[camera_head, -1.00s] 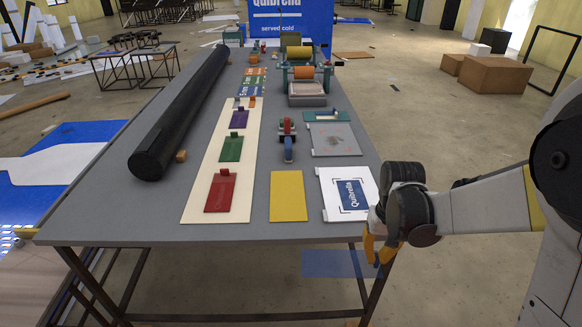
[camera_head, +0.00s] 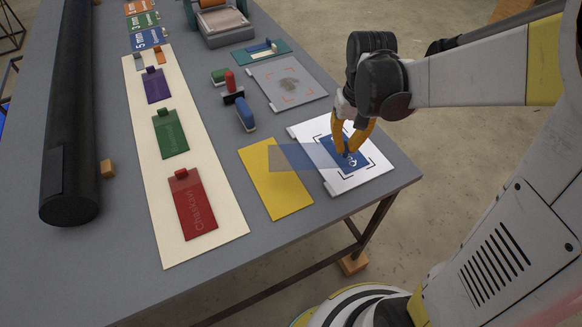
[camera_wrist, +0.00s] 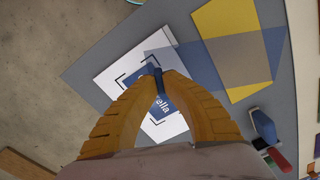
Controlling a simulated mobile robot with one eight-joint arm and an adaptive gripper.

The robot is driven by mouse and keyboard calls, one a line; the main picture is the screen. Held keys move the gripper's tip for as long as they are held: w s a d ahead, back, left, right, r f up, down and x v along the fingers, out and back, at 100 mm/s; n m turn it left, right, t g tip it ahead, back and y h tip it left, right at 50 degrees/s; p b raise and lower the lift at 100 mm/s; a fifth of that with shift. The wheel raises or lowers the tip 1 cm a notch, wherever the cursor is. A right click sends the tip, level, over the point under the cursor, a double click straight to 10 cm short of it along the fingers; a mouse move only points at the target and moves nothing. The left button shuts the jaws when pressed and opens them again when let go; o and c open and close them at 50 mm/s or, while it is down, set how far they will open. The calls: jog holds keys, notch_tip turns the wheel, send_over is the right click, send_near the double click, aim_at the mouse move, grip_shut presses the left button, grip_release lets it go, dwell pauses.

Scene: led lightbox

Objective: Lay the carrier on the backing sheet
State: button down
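My gripper (camera_head: 351,143) is shut on a small dark blue tab (camera_wrist: 158,79). A see-through blue sheet, apparently the carrier (camera_head: 296,157), reaches left from the fingertips. It also shows in the wrist view (camera_wrist: 190,60), overlapping the yellow sheet (camera_head: 272,182) and the white board (camera_head: 372,178). Whether it touches either is unclear. A blue printed panel (camera_head: 334,160) lies within corner marks on the white board, below my fingers and partly hidden by them. A long cream sheet (camera_head: 221,236) bears red (camera_head: 192,208), green and purple tabbed cards. No label identifies the backing sheet.
A black roll (camera_head: 75,150) lies along the table's left. A blue-handled tool (camera_head: 246,115), a grey plate (camera_head: 288,84) and a roller device (camera_head: 220,25) stand beyond the yellow sheet. The table's front right edge is close to the white board.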

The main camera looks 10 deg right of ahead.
aim_at(310, 156)
jog(key=a+f+b, duration=0.1)
jog(key=a+f, duration=0.1)
jog(key=a, duration=0.1)
jog(key=a+f, duration=0.1)
jog(key=a, duration=0.2)
jog(key=w+a+f+b, duration=0.1)
jog(key=a+f, duration=0.1)
jog(key=shift+a+f+b, duration=0.3)
jog(key=shift+a, duration=0.1)
jog(key=shift+f+b, duration=0.85)
jog(key=shift+f, duration=1)
jog(key=shift+f, duration=0.1)
jog(key=shift+f, duration=0.15)
jog(key=c, duration=1.6)
grip_release()
jog(key=shift+r, duration=0.2)
